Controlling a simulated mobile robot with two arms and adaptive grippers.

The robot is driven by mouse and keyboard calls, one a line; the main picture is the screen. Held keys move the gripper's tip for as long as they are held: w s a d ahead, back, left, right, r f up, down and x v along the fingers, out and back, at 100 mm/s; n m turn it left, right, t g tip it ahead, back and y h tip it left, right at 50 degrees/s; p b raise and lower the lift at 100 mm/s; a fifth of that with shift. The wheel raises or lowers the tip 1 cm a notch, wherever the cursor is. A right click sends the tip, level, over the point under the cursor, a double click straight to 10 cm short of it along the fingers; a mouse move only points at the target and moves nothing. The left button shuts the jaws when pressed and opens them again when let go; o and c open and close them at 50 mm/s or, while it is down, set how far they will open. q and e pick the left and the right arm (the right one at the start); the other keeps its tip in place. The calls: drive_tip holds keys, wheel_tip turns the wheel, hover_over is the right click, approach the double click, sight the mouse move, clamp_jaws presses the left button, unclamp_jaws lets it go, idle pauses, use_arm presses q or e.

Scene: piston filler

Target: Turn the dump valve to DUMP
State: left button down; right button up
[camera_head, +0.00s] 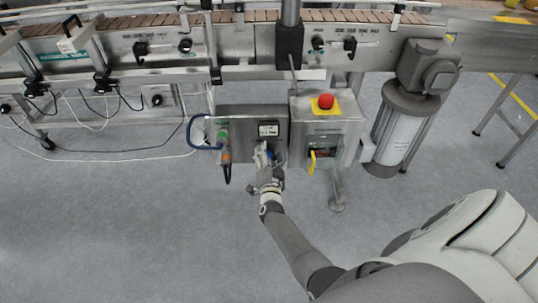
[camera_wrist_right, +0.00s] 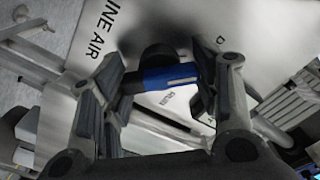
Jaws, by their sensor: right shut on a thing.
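The dump valve shows in the right wrist view as a dark round hub with a blue handle (camera_wrist_right: 168,77) on a pale panel. "LINE AIR" is printed to the left of it, and a label starting with "D" is partly visible to the upper right. My right gripper (camera_wrist_right: 158,82) has its fingers on either side of the blue handle and is shut on it. In the head view my right gripper (camera_head: 262,158) is at the front of the grey panel box (camera_head: 240,118), and it mostly hides the valve. My left gripper is not in view.
To the right is a box with a red emergency button (camera_head: 325,101) and a yellow handle (camera_head: 312,162). A conveyor (camera_head: 240,18) runs behind. The floor in front is clear.

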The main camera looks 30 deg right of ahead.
drive_tip(key=shift+f, duration=0.1)
drive_tip(key=o, duration=1)
drive_tip(key=shift+s+a, duration=0.1)
drive_tip(key=v, duration=0.7)
drive_tip(key=shift+s, duration=0.15)
